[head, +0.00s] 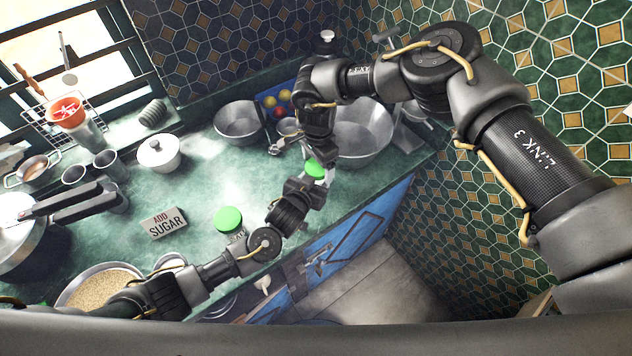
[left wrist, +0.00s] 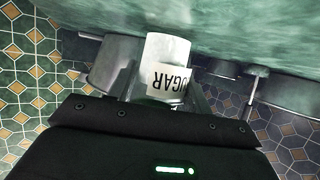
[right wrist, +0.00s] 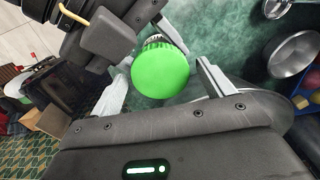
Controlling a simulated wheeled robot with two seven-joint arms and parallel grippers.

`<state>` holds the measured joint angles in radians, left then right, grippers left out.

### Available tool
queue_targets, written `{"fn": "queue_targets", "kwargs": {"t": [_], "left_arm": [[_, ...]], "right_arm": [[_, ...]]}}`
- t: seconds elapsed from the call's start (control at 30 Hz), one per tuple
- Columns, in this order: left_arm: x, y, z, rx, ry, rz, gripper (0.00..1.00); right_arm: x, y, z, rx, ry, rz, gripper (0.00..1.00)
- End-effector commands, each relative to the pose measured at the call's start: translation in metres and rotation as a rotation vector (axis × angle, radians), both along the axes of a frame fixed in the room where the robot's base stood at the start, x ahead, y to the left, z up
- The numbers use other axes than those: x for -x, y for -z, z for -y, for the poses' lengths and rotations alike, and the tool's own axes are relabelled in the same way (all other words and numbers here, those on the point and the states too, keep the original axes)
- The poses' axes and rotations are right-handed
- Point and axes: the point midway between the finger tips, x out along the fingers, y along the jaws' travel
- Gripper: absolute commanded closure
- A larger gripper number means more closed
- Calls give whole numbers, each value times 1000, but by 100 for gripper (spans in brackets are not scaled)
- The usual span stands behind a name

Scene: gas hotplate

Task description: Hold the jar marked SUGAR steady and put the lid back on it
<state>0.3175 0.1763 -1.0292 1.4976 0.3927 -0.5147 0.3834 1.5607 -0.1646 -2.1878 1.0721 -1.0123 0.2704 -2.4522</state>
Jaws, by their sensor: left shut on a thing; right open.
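The SUGAR jar (left wrist: 168,62) is pale, with its label upside down in the left wrist view. My left gripper (head: 312,184) is shut on it; its tips are partly hidden in the head view. A green lid (head: 315,168) is at the jar's mouth; it also shows in the right wrist view (right wrist: 160,72), with a ribbed edge behind it. I cannot tell whether it is fully seated. My right gripper (right wrist: 165,85) is open, its fingers on either side of the lid with visible gaps. In the head view it comes down from above.
A large metal bowl (head: 362,140) is behind my right gripper. The counter's front edge lies below my grippers.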

Motion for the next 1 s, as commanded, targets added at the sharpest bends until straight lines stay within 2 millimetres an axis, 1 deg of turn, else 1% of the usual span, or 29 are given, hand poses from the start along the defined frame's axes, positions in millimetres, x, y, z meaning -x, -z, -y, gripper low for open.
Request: {"fn": "queue_targets", "kwargs": {"t": [0.13,0.4,0.5,0.57,0.7,0.8,1.0], "left_arm": [[0,0,0,0,0,1,100],[0,0,0,0,0,1,100],[0,0,0,0,0,1,100],[0,0,0,0,0,1,100],[0,0,0,0,0,1,100],[0,0,0,0,0,1,100],[0,0,0,0,0,0,100]], "right_arm": [[0,0,0,0,0,0,21],[0,0,0,0,0,0,56],[0,0,0,0,0,0,67],[0,0,0,-1,19,-1,67],[0,0,0,-2,195,0,68],[0,0,0,-2,277,-1,68],[0,0,0,0,284,-1,68]]}}
